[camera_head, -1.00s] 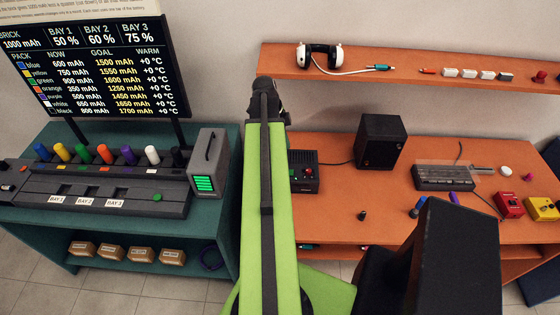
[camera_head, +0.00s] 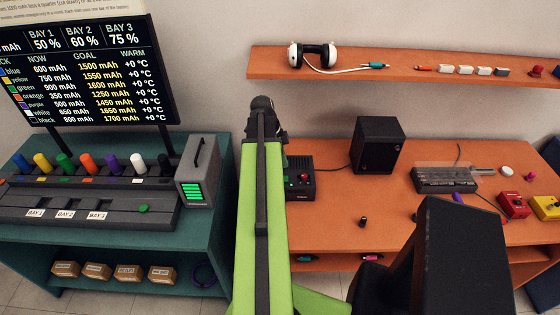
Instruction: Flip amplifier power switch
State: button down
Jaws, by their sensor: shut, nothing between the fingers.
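The amplifier appears to be the small black box (camera_head: 301,192) on the orange bench, just right of my green arm. A red spot (camera_head: 304,177) shows on its top face. Too little detail shows to tell whether this is the power switch or which way a switch sits. My arm reaches up the middle of the picture and covers the area left of the box. The dark joint at the arm's far end shows above and left of the box. My gripper's fingers cannot be made out; they seem hidden behind the arm.
A black speaker (camera_head: 377,146) stands behind the box, joined by a cable. A small black knob (camera_head: 363,221) lies on the bench front. Red (camera_head: 514,206) and yellow (camera_head: 546,207) pedals are at right. A shelf (camera_head: 400,70) hangs above. A teal charging table (camera_head: 215,235) is left.

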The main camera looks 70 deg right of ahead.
aim_at(287, 177)
jog(key=b+x, duration=0.1)
jog(key=x, duration=0.1)
jog(key=b+x, duration=0.2)
jog(key=w+b+x, duration=0.1)
jog(key=shift+s+a+f, duration=0.1)
jog(key=shift+a+f, duration=0.05)
jog(key=shift+f, duration=0.4)
jog(key=shift+r, duration=0.1)
